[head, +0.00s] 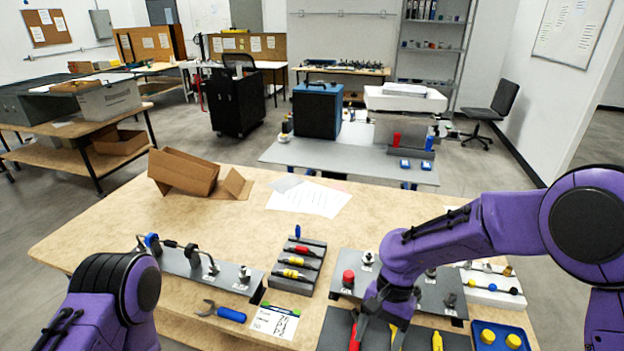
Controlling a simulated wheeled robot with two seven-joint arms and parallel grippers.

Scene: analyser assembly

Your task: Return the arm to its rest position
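My purple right arm reaches in from the right over the work table (110,225). Its dark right gripper (374,303) points down at the front of the table, above a dark mat (337,328). Red and yellow pieces show close to the gripper; I cannot tell whether it touches or holds any of them. Its fingertips are not clear. My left arm shows only as a purple link at the bottom left. Its gripper is out of view.
A grey plate with fittings (230,275), a dark tray with yellow pieces (297,272), blue-handled pliers (228,313) and a white card (275,321) lie along the front. A blue tray (494,341) is at front right. A cardboard box (184,171) and papers (308,198) lie behind.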

